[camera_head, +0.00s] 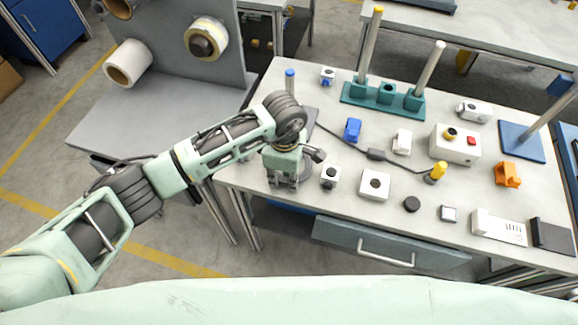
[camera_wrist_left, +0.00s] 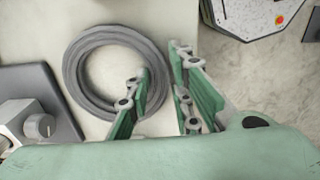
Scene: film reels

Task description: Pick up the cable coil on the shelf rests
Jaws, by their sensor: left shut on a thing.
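The cable coil is a grey ring of several turns. In the left wrist view the cable coil (camera_wrist_left: 82,62) lies flat on a pale surface, with one green finger inside the ring and the other outside its right side. My left gripper (camera_wrist_left: 158,98) is shut on the coil's wall between these fingers. In the head view my left gripper (camera_head: 284,183) points down at the table's left end, and the coil (camera_head: 307,172) shows only as a dark curve behind it. I cannot tell whether the coil is clear of the surface. My right gripper is not in view.
The worktable (camera_head: 330,225) holds a white switch box (camera_head: 374,185), a black puck (camera_head: 411,204), a blue part (camera_head: 352,129) and a button box (camera_head: 455,145). A teal stand with posts (camera_head: 386,97) is at the back. A black cable (camera_head: 376,154) crosses the middle.

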